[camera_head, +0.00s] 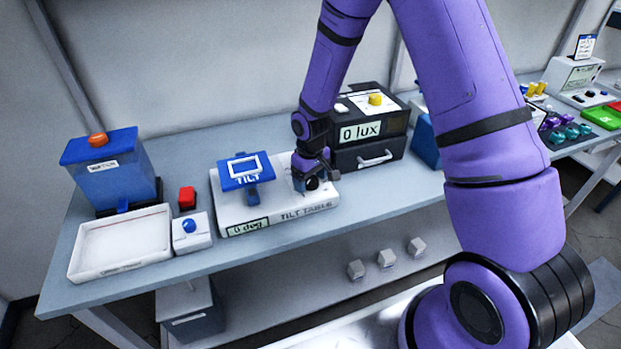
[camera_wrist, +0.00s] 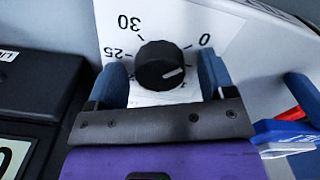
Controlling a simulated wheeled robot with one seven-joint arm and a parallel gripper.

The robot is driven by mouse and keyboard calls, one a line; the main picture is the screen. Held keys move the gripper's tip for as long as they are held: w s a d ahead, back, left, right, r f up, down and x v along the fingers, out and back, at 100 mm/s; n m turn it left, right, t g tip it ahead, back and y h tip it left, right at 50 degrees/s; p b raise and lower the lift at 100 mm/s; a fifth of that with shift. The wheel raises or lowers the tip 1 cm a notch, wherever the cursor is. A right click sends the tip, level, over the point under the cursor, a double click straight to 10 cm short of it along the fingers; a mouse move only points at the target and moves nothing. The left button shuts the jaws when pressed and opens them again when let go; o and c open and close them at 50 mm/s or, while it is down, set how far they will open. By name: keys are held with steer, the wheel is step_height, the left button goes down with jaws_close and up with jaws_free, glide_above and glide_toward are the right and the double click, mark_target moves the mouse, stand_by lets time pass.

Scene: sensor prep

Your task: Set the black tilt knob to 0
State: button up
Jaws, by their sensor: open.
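The black tilt knob (camera_wrist: 158,68) sits on a white dial plate on the tilt table (camera_head: 232,212). In the wrist view the printed 0 is at its upper right, with 30 and 25 at its upper left and left. The knob's pale line points right, toward the lower right of the 0. My gripper (camera_wrist: 161,75) is open, with one blue finger on each side of the knob; I cannot tell whether either touches it. In the head view the knob (camera_head: 312,184) shows under my gripper. The table's display (camera_head: 248,227) appears to read 0 deg.
A blue tilt platform (camera_head: 246,183) stands left of the knob on the same unit. A black box reading 0 lux (camera_head: 362,131) stands close on the right. A white tray (camera_head: 105,262), a red block (camera_head: 187,198) and a blue-button box (camera_head: 190,240) are at the left.

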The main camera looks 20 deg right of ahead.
step_height(320, 180, up, 11)
stand_by(0.6)
steer(key=shift+f, duration=0.1)
step_height(320, 180, up, 12)
steer(key=m+t, duration=0.1)
glide_above(311, 179)
steer(key=s+d, duration=0.2)
steer(key=s, duration=0.3)
steer(key=s+d+r+m+t, duration=0.1)
steer(key=s+d+r+t, duration=0.1)
steer(key=s+r, duration=0.5)
steer(key=s+d+r+m+t, duration=0.1)
steer(key=s+r, duration=0.3)
steer(key=s, duration=0.4)
steer(key=s+d+r+m+t, duration=0.1)
steer(key=s+r, duration=0.3)
steer(key=s, duration=0.5)
steer(key=shift+s+d+r+m, duration=0.2)
steer(key=shift+d+r+m, duration=0.1)
steer(key=shift+d, duration=0.1)
